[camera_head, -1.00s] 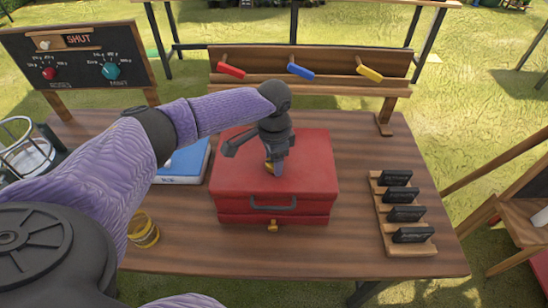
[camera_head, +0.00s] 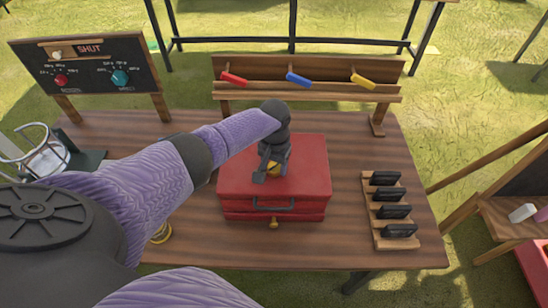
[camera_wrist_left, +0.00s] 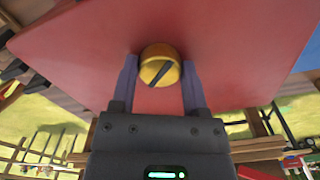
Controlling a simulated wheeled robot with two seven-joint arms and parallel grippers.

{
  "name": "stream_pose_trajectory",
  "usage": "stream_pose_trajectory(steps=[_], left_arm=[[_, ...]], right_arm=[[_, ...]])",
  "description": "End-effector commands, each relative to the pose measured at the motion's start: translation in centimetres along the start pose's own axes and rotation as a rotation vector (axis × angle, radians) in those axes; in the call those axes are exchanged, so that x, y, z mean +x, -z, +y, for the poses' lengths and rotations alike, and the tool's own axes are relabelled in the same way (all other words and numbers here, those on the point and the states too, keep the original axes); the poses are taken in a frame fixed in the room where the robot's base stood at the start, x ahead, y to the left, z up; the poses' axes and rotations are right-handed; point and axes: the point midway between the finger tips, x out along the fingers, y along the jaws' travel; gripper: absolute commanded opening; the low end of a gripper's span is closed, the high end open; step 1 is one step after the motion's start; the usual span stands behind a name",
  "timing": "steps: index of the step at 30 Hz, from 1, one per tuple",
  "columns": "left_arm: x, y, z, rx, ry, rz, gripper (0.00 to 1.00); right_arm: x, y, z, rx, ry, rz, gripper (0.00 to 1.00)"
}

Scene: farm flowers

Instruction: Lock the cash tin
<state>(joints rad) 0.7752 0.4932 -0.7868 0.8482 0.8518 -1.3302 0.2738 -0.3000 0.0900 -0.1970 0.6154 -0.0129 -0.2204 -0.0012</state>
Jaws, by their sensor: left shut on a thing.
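The red cash tin (camera_head: 310,178) stands on the wooden table with its lid down. A dark handle and a small brass catch (camera_head: 274,224) show at its front. A round brass knob (camera_wrist_left: 151,72) with a dark slanting slot sits on the lid. My left gripper (camera_head: 271,175) is above the lid, with its fingers on both sides of the knob. In the left wrist view the left gripper (camera_wrist_left: 160,78) is shut on the knob. In the head view the gripper hides part of the knob. My right gripper is not in view.
A chalkboard (camera_head: 92,75) reading SHUT stands back left. A rack (camera_head: 312,90) with red, blue and yellow pegs stands behind the tin. A wooden holder (camera_head: 383,240) with several black blocks is at right. A yellow ring-like item (camera_head: 162,234) lies left, partly behind my arm.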

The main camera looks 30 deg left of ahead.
Motion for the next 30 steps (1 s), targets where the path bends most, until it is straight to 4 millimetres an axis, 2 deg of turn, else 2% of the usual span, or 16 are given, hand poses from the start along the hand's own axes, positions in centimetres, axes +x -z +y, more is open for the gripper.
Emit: stream_pose_trajectory(steps=[6, 18, 30], left_arm=[[-0.3, 0.0, 0.1, -0.202, -0.003, 0.000, 0.00], [-0.1, 0.0, 0.1, -0.559, -0.002, 0.000, 0.00], [-0.1, 0.1, 0.0, -0.784, 0.000, 0.003, 0.00]], right_arm=[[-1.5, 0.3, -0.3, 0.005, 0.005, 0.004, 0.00], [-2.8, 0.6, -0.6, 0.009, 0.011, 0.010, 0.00], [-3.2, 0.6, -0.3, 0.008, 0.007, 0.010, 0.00]])
